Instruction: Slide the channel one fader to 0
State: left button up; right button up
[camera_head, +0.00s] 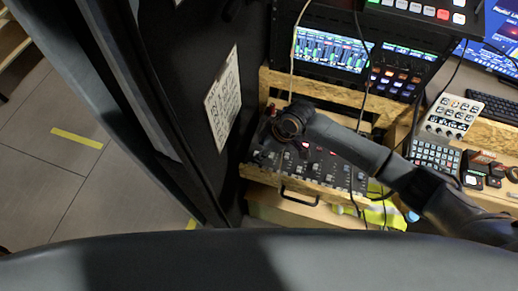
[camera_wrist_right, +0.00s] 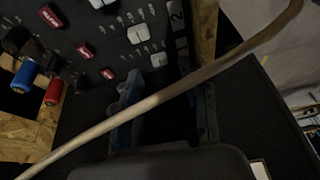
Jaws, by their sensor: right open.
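The mixer (camera_head: 322,172) is a dark panel with rows of knobs, buttons and small fader caps, set in a wooden frame. My right gripper (camera_head: 272,113) is over its left end, with my arm reaching in from the right. The right wrist view shows the open gripper's two blue-grey fingers (camera_wrist_right: 163,95) near the panel's edge. White caps (camera_wrist_right: 139,33) and red caps (camera_wrist_right: 85,51) lie beyond the fingers. I cannot tell which cap is channel one or whether a finger touches one. My left gripper is out of view.
A beige cable (camera_wrist_right: 145,103) crosses in front of the fingers; it hangs beside the gripper in the head view (camera_head: 294,55). A dark wall with a white sheet (camera_head: 223,100) is close on the left.

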aim_at(259, 151)
jog(key=shift+x, duration=1.5)
grip_shut()
